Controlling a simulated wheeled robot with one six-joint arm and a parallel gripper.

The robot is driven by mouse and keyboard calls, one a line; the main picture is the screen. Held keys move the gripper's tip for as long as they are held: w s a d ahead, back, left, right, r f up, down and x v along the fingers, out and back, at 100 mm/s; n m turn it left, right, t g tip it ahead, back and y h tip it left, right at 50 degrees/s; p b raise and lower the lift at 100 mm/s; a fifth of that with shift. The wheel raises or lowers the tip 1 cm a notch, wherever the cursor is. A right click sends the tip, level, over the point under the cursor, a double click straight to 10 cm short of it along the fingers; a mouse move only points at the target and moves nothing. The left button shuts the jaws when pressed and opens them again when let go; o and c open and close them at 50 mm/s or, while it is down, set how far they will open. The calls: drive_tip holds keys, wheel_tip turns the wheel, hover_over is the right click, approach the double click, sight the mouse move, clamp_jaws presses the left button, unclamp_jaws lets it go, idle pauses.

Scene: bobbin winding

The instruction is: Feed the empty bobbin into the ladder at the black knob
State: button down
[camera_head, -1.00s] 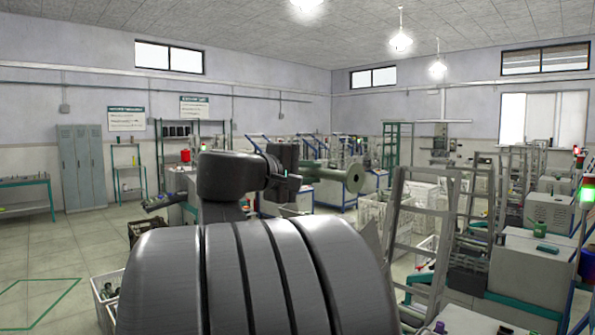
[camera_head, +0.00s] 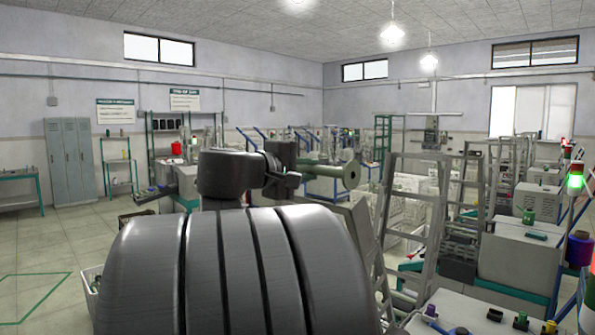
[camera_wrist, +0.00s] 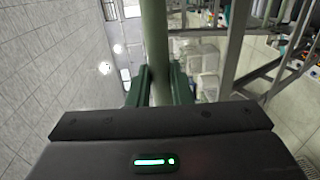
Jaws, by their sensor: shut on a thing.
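My gripper (camera_wrist: 160,88) is shut on a green bobbin (camera_wrist: 154,38), whose bare tube passes between the two green fingers in the wrist view. In the head view the bobbin (camera_head: 330,172) sticks out to the right of my wrist, with its round flange facing right. A grey ladder-like frame (camera_head: 434,225) stands upright to the right of the bobbin, apart from it. Part of the same kind of frame shows at the upper right of the wrist view. A small black piece (camera_head: 495,314) lies on the near right machine top; I cannot tell whether it is the black knob.
More grey frames and white machines (camera_head: 522,250) stand in a row at the right. White crates (camera_head: 405,208) stand behind the near frame. Open floor (camera_head: 40,250) lies at the left.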

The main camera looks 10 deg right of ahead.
drive_tip(key=shift+f, duration=0.1)
drive_tip(key=shift+w+d+f+b, duration=0.25)
drive_tip(key=shift+d+f+b, duration=0.1)
drive_tip(key=shift+f+b, duration=0.55)
drive_tip(key=shift+w+d+f+b, duration=0.3)
drive_tip(key=shift+f+b, duration=0.6)
drive_tip(key=shift+b, duration=0.05)
drive_tip(key=shift+w+d+f+b, duration=0.25)
drive_tip(key=shift+d+f+b, duration=0.1)
drive_tip(key=shift+f+b, duration=0.55)
drive_tip(key=shift+w+d+f+b, duration=0.25)
drive_tip(key=shift+d+f+b, duration=0.05)
drive_tip(key=shift+f+b, duration=0.6)
drive_tip(key=shift+w+d+f+b, duration=0.2)
drive_tip(key=shift+d+f+b, duration=0.15)
drive_tip(key=shift+f+b, duration=0.55)
drive_tip(key=shift+w+d+f+b, duration=0.25)
drive_tip(key=shift+d+f+b, duration=0.05)
drive_tip(key=shift+f+b, duration=0.6)
drive_tip(key=shift+f, duration=0.1)
drive_tip(key=shift+w+d+f+b, duration=0.25)
drive_tip(key=shift+d+f+b, duration=0.05)
drive_tip(key=shift+f+b, duration=0.6)
drive_tip(key=shift+w+d+f+b, duration=0.3)
drive_tip(key=shift+d+f+b, duration=0.05)
drive_tip(key=shift+f+b, duration=0.5)
drive_tip(key=shift+w+d+f+b, duration=0.25)
drive_tip(key=shift+d+f+b, duration=0.05)
drive_tip(key=shift+f+b, duration=0.6)
